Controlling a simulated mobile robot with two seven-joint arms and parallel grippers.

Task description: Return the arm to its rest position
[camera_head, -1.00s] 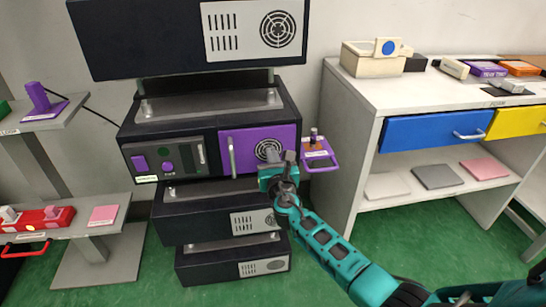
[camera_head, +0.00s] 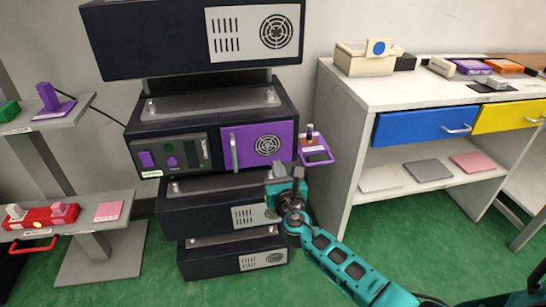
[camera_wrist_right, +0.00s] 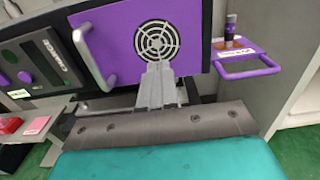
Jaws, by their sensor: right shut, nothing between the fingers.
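My right arm (camera_head: 340,264) is teal and comes in from the lower right in the head view. Its gripper (camera_head: 286,170) is in front of the rack, just below the right end of the purple panel (camera_head: 258,145). In the right wrist view the two grey fingers (camera_wrist_right: 158,84) are together and empty, overlapping the lower part of the purple panel and its round vent. I cannot tell the exact gap to the panel. My left gripper is not in view.
The dark rack (camera_head: 210,105) stands ahead. A small purple shelf (camera_head: 314,150) with a handle juts out right of it. A white workbench (camera_head: 345,110) with blue and yellow drawers stands at right. A grey stand with a red device (camera_head: 42,216) is at left. Green floor shows between.

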